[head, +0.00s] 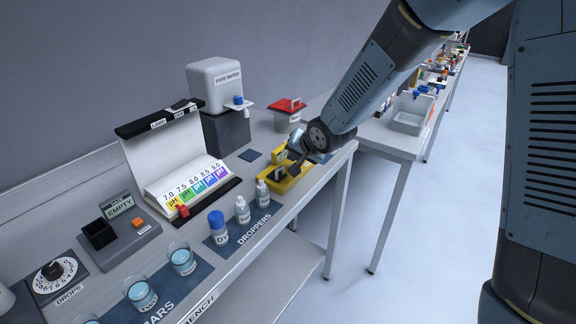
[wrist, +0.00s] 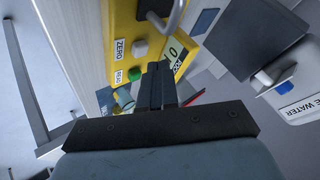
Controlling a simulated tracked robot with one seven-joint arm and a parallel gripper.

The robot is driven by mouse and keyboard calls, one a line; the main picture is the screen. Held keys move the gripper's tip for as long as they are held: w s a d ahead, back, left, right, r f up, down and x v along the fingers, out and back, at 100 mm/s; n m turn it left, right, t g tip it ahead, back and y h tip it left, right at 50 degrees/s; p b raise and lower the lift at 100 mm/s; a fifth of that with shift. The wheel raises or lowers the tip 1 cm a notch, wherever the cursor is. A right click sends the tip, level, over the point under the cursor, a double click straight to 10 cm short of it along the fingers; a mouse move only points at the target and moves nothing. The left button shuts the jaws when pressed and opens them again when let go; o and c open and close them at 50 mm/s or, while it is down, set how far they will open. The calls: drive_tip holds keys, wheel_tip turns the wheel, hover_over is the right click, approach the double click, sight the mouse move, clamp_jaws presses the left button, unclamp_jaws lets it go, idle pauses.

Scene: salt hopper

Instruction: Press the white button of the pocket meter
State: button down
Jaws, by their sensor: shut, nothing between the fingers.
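The pocket meter is a yellow device on the bench; it shows in the head view (head: 268,186) and at the top of the wrist view (wrist: 123,13). In the wrist view its white button (wrist: 140,49) sits beside the label ZERO, and a green button (wrist: 134,74) sits beside the label READ. My gripper (wrist: 159,67) is shut and empty. Its fingertips are over the meter, just right of and below the white button in the wrist view. I cannot tell whether they touch the meter. In the head view my gripper (head: 298,168) partly hides the meter.
Dropper bottles (head: 243,209) stand close in front of the meter. A pH colour chart (head: 190,187) stands to its left. The pure water dispenser (head: 215,85) and a red-lidded pot (head: 289,112) stand behind. The floor right of the bench is clear.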

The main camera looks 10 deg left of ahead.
drive_tip(key=shift+r, duration=2.55)
